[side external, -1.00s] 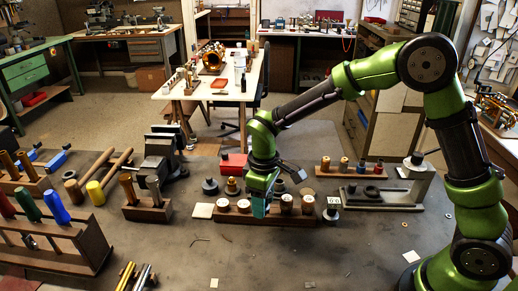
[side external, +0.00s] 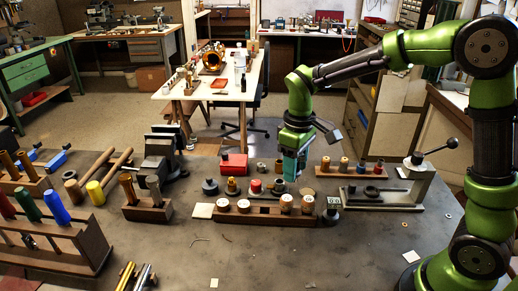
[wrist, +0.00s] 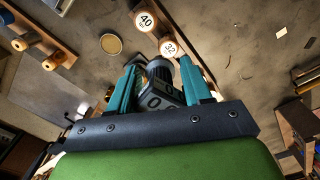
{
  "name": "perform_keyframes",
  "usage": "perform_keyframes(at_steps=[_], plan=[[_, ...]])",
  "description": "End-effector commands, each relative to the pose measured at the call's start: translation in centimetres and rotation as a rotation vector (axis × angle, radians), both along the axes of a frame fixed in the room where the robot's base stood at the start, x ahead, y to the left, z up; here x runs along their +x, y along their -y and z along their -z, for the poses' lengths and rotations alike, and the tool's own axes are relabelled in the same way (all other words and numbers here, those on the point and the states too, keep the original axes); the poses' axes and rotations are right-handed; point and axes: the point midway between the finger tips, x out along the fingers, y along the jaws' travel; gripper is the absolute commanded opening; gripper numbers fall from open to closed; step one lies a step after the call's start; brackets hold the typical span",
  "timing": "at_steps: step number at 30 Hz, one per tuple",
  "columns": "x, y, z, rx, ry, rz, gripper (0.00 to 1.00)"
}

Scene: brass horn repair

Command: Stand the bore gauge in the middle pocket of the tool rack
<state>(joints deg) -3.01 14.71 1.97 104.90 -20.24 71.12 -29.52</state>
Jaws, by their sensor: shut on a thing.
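My gripper (side external: 288,175) hangs over the bench, its teal fingers behind and above the right part of a low wooden rack (side external: 262,220). The rack carries several round white-topped pieces, with a bare gap at its middle. White tops marked 40 (wrist: 147,21) and 32 (wrist: 168,47) lie beyond the fingers.
A press-like stand (side external: 418,185) is farther right and a red box (side external: 234,164) is behind. A rack of coloured handles (side external: 85,245) is at left. The front bench is mostly clear.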

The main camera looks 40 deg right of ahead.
Motion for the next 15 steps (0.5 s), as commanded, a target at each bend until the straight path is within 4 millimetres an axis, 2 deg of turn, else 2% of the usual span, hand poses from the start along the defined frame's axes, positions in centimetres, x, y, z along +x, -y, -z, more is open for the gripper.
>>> perform_keyframes(at_steps=[3,7,12,15], plan=[[1.6,-2.3,2.2,0.002,-0.002,-0.294,0.06],[3.1,-4.3,3.9,0.003,-0.002,-0.610,0.06],[4.3,-5.5,4.2,0.001,0.002,-0.880,0.06],[4.6,-5.5,4.1,0.000,0.003,-0.956,0.06]])
